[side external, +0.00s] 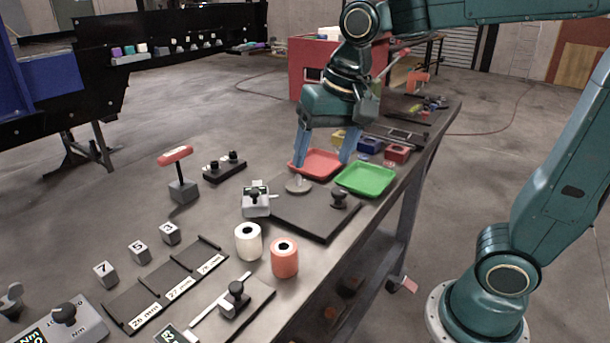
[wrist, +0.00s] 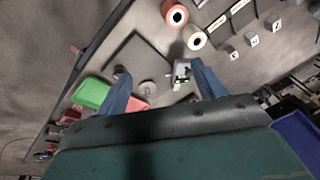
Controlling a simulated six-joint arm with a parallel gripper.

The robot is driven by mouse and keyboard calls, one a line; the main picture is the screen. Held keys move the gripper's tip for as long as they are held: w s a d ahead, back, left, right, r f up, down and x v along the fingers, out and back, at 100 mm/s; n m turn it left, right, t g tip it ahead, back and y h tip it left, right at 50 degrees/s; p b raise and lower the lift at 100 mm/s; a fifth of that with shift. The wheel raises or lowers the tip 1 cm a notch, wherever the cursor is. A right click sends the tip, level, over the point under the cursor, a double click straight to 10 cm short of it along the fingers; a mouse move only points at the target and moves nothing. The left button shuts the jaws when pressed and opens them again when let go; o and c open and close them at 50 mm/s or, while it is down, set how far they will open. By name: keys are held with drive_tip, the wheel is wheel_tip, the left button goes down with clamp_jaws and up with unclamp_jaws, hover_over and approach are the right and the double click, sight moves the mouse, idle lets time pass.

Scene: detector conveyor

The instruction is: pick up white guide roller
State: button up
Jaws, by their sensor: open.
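The white guide roller (side external: 248,241) stands upright on the metal table, just left of an orange roller (side external: 285,258). In the wrist view the white roller (wrist: 194,38) is near the top, beside the orange roller (wrist: 175,13). My gripper (side external: 321,165) is open, with its two blue fingers spread above the red tray and the far end of the dark plate. In the wrist view my gripper (wrist: 160,78) has its fingers wide apart with nothing between them in grip. The white roller is clear of the fingers, nearer the side camera.
A green tray (side external: 366,179) and a red tray (side external: 318,170) lie below my gripper. A dark plate (side external: 310,222) with a black knob (side external: 339,197) and a grey clamp device (side external: 256,201) lie between gripper and rollers. Numbered blocks (side external: 139,251) stand at left.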

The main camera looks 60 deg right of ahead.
drive_tip(key=w+a+f+m+g, duration=0.1)
drive_tip(key=w+a+f+m, duration=0.15)
drive_tip(key=w, duration=0.45)
drive_tip(key=m+g, duration=0.2)
drive_tip(key=m, duration=0.2)
approach(248, 238)
drive_tip(key=w+d+r, duration=0.1)
drive_tip(key=w+r, duration=0.1)
drive_tip(key=shift+s+f, duration=0.1)
drive_tip(key=shift+d+f, duration=0.1)
drive_tip(key=shift+f, duration=4.2)
drive_tip(key=shift+s+f, duration=0.1)
drive_tip(key=shift+f, duration=2.5)
